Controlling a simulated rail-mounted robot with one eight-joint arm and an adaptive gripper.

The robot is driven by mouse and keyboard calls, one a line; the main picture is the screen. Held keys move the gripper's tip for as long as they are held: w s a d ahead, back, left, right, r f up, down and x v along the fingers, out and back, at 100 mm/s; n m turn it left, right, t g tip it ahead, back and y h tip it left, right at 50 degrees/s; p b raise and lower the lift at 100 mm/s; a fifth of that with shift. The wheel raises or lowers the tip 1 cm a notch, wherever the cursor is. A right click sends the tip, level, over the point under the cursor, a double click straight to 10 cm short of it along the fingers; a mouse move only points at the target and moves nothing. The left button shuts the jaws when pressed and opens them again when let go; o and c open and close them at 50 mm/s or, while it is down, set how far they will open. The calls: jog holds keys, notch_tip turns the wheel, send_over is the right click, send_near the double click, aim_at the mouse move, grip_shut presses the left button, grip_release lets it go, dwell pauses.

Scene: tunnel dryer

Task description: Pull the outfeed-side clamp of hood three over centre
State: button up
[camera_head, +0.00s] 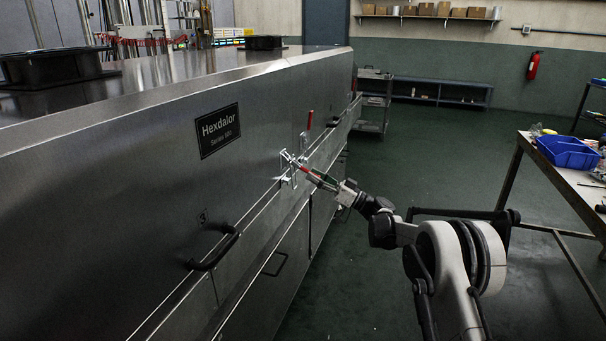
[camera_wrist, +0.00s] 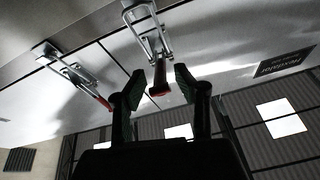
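A steel toggle clamp (camera_head: 287,167) with a red-tipped handle is mounted on the side of the steel hood (camera_head: 130,170). Its handle sticks outward towards my gripper (camera_head: 313,176). In the wrist view the same clamp (camera_wrist: 147,30) shows at top centre, with its red grip (camera_wrist: 159,80) between my fingertips (camera_wrist: 157,84). My fingers are apart, with a visible gap on each side of the grip. A second clamp (camera_head: 304,139) sits further along, its red handle upright; it also shows at left in the wrist view (camera_wrist: 65,65).
A black handle (camera_head: 214,250) juts from the panel nearer the camera. A bench (camera_head: 575,185) with a blue bin (camera_head: 568,152) stands at right. A small cart (camera_head: 375,98) stands beyond the dryer. The green floor between is clear.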

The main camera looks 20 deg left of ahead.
aim_at(300, 167)
jog(key=shift+b+x, duration=0.45)
jog(key=shift+x, duration=1.85)
grip_shut()
